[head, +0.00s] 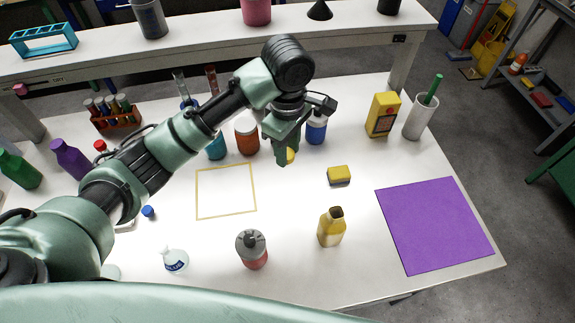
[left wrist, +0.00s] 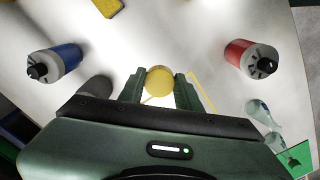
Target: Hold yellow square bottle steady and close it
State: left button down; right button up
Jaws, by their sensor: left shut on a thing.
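The yellow square bottle (head: 331,228) stands upright near the table's front, left of the purple mat. Its dark mouth is open, with no cap on it. My left gripper (head: 284,158) hangs over the table, behind and to the left of that bottle, and apart from it. It is shut on a round yellow cap (left wrist: 159,80), which shows between the two fingers (left wrist: 159,92) in the left wrist view. The cap also shows partly in the head view (head: 291,155). My right gripper is in neither view.
A yellow sponge (head: 339,174) lies behind the bottle. The purple mat (head: 434,224) is bare.

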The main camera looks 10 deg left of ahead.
pick_arm(q)
jog(key=shift+r, duration=1.5)
